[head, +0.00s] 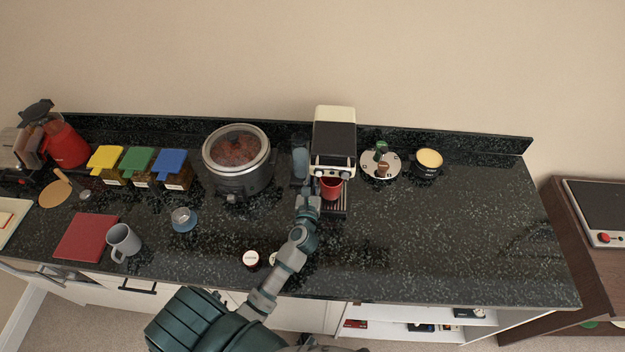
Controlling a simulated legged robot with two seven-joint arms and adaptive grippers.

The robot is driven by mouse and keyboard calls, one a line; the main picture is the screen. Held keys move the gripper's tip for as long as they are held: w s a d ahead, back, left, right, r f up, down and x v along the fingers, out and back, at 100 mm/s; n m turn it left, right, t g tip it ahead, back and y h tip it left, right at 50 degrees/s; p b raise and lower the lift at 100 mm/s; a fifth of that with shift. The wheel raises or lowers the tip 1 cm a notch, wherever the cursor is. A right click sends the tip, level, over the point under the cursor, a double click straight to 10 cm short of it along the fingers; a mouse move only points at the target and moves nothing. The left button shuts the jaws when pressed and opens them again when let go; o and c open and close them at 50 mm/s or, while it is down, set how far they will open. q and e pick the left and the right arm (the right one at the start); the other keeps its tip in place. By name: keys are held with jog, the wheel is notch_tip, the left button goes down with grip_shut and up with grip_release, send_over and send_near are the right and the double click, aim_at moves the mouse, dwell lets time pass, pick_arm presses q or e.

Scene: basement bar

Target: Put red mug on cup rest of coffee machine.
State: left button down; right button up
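The coffee machine (334,138), cream and black, stands against the back of the dark counter, with its drip tray (337,213) in front. The red mug (331,188) is under the machine's front, over or on the tray; I cannot tell whether it rests there. My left gripper (315,186) reaches to the mug's left side. Its fingers are small and partly hidden at the machine's front, so I cannot tell whether they are shut on the mug. My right gripper is not in view.
A slow cooker (238,160) stands left of the machine. A round black-and-white stand (380,166) and a small dark pot (428,162) stand right of it. A grey mug (123,241) and small jar (251,258) are near the front edge. The counter's right part is clear.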

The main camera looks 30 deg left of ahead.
pick_arm(q)
jog(key=shift+a+f, duration=0.1)
jog(key=shift+f, duration=0.3)
jog(key=shift+f+b, duration=0.35)
jog(key=shift+b, duration=0.1)
jog(key=c, duration=1.2)
grip_release()
jog(key=shift+o, duration=0.2)
jog(key=shift+s+f, duration=0.1)
jog(key=shift+s, duration=0.05)
